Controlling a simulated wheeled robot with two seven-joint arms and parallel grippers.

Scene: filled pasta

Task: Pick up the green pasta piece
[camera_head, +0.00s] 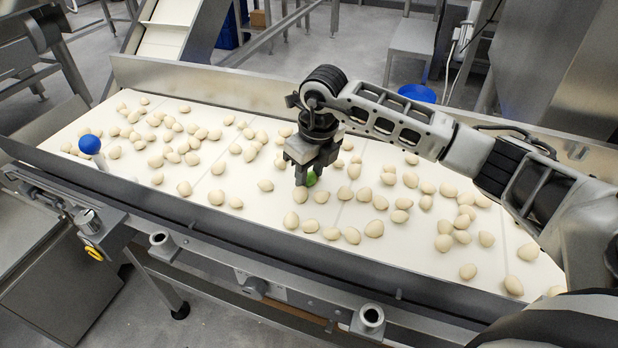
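The green pasta piece (311,179) is on the white conveyor belt near its middle, directly under my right gripper (307,178). Only part of the green piece shows, at and between the fingertips. The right gripper points straight down with its fingers at the piece. I cannot tell whether the fingers press on it or only stand around it, nor whether it touches the belt. My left gripper is not in view.
Many pale pasta pieces (374,229) lie scattered over the belt (240,212), some close beside the gripper. Metal side rails (190,228) run along the belt. A blue ball on a white post (90,144) stands at the left; another blue round top (417,93) is behind the belt.

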